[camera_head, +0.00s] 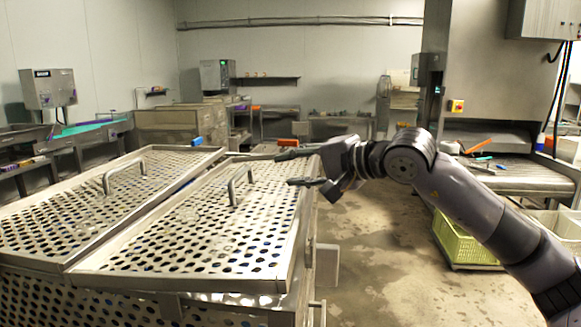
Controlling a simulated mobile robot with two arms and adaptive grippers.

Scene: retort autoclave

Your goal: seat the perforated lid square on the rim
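Two perforated metal lid panels, each with a bar handle, lie side by side over a perforated metal basket (120,305). The left panel (75,222) has its handle (122,172) near its far part. A pale strip shows below the right panel's front edge; I cannot tell if that panel sits flush on the rim. My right gripper (283,169) points left over the right panel's far right part. Its fingers are apart, with nothing between them. It appears clear of the handle. My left gripper is out of view.
An orange block (287,142) and a blue block (197,141) lie behind the panels. A yellow-green crate (463,243) stands on the floor at right, below a conveyor (515,177). The wet floor (370,250) right of the basket is open.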

